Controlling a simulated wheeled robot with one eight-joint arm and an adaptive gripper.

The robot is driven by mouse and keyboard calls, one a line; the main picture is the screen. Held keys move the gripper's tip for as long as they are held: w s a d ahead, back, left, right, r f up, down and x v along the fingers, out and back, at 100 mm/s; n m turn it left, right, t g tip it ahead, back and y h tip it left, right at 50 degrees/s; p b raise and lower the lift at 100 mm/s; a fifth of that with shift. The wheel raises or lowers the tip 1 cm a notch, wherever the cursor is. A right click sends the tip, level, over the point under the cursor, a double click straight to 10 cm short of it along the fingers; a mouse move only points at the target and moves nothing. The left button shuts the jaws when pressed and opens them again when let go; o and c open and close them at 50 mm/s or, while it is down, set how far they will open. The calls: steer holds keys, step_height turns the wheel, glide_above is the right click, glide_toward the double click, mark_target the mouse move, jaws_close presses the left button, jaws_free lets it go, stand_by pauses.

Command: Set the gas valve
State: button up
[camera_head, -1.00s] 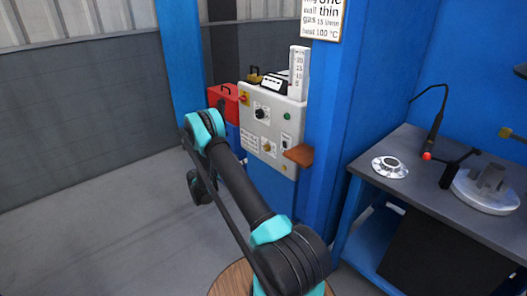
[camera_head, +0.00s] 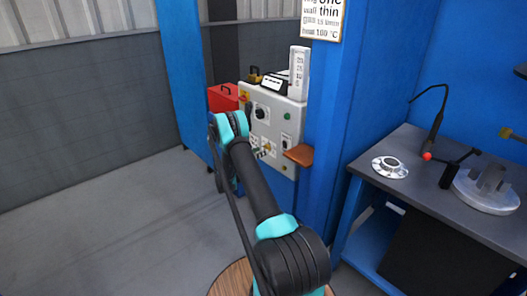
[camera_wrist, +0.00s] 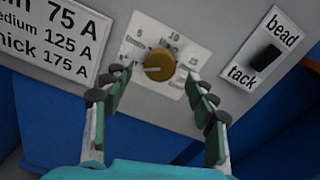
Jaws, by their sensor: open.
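The gas valve is a round brass knob (camera_wrist: 160,65) on a white dial plate marked 5, 10 and 15, in the wrist view. Its white pointer line points left, below the 5 mark. My gripper (camera_wrist: 159,88) is open, with one finger on each side of the knob and visible gaps between them. In the head view the grey control panel (camera_head: 285,120) stands beside the blue post, and my gripper (camera_head: 260,153) is close to its lower front. There the knob is small and partly blocked by my gripper.
A bead/tack switch (camera_wrist: 267,55) is right of the dial, and a current label (camera_wrist: 55,40) is left. A workbench (camera_head: 430,200) stands farther right. Open floor lies left.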

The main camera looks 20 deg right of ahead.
mark_target(267, 148)
steer(key=shift+x, duration=1.55)
steer(key=c, duration=1.2)
